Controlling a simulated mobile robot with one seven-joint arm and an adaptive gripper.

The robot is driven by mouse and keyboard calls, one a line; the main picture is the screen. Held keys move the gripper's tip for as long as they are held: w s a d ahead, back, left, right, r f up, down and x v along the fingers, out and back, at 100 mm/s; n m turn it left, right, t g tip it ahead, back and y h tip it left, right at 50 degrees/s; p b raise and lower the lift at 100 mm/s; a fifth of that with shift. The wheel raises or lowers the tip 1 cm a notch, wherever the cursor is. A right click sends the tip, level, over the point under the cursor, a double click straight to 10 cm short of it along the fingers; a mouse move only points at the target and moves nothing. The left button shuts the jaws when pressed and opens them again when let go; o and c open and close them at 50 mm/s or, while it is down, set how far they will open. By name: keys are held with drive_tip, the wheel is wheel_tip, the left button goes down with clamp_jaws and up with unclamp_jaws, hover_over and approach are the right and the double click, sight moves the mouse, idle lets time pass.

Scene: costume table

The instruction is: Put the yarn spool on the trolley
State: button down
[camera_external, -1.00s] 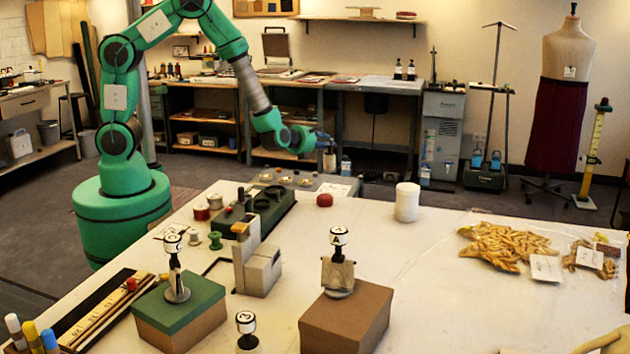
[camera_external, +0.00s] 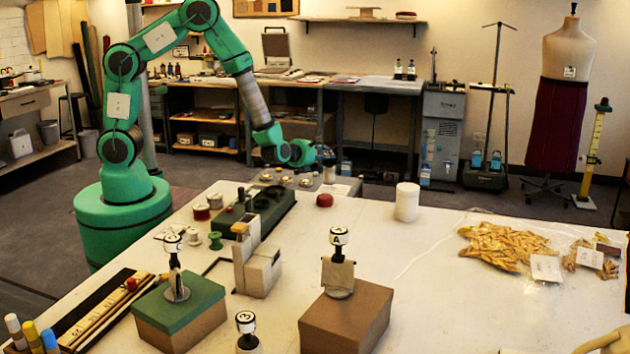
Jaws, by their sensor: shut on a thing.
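My gripper (camera_external: 326,159) points down over the far side of the white table. It is shut on a small pale thing (camera_external: 329,175), which looks like the yarn spool; its shape is hard to make out at this size. The spool is just above or at the grey top of what looks like the trolley (camera_external: 312,186), behind the table's far edge. I cannot tell whether it touches that top. Several small round dishes lie on the trolley's left part.
A white jar (camera_external: 407,202) and a red round thing (camera_external: 324,200) stand near the table's far edge. A dark green case (camera_external: 262,212), small spools (camera_external: 215,240) and boxes with stamps (camera_external: 345,320) fill the left and front. Bagged yellow pieces (camera_external: 505,247) lie right.

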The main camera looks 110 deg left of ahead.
drive_tip(key=shift+f+b, duration=0.3)
drive_tip(key=shift+f, duration=0.55)
drive_tip(key=shift+f+b, duration=0.4)
drive_tip(key=shift+f, duration=0.1)
drive_tip(key=c, duration=1.4)
unclamp_jaws()
drive_tip(key=shift+o, duration=0.2)
drive_tip(key=shift+d, duration=0.15)
drive_tip(key=v, duration=1.1)
drive_tip(key=shift+s+d, duration=0.15)
drive_tip(key=shift+d, duration=0.2)
drive_tip(key=shift+r, duration=0.2)
